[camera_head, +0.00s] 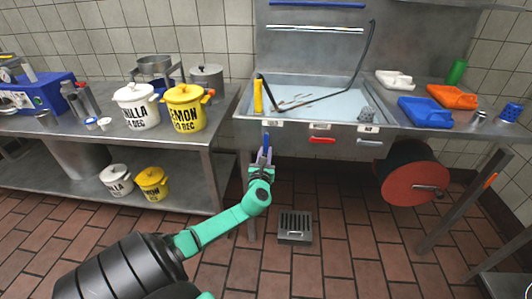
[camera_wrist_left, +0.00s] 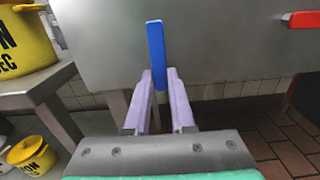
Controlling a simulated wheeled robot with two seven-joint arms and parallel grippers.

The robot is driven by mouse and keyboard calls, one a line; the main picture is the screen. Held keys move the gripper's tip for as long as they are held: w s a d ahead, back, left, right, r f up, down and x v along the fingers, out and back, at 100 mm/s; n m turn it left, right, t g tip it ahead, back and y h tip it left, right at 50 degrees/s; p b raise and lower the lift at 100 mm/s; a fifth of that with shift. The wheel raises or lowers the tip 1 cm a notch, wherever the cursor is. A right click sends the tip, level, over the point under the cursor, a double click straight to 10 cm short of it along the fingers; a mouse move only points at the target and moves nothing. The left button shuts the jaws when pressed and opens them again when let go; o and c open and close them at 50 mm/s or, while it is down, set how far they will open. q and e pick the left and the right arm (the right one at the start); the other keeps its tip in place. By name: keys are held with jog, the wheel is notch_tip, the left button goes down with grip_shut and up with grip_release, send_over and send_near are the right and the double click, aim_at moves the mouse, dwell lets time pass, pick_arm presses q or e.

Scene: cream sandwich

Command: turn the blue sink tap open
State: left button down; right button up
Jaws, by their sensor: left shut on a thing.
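The blue tap handle (camera_head: 266,140) is on the front of the steel sink, below the left label. It stands upright in the left wrist view (camera_wrist_left: 155,45), its lower part between the fingers. My left gripper (camera_head: 263,156) comes at it from below and in front, and its pale purple fingers (camera_wrist_left: 160,76) are shut on the handle. The sink basin (camera_head: 345,88) is above and behind the handle. My right gripper is not in view.
A red handle (camera_head: 321,140) lies level to the right on the sink front. A red hose reel (camera_head: 415,172) hangs further right. The left table holds white and yellow pots (camera_head: 185,107). A floor drain (camera_head: 294,227) lies below the sink. The tiled floor in front is mostly clear.

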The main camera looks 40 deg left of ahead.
pick_arm(q)
jog(key=shift+f, duration=0.25)
jog(key=c, duration=0.8)
grip_release()
jog(key=shift+o, duration=0.2)
jog(key=shift+s+r, duration=0.1)
jog(key=shift+r, duration=0.05)
jog(key=shift+s+d, duration=0.25)
jog(key=p+v, duration=0.1)
jog(key=v, duration=1.3)
jog(key=shift+p, duration=0.3)
jog(key=shift+w, duration=0.1)
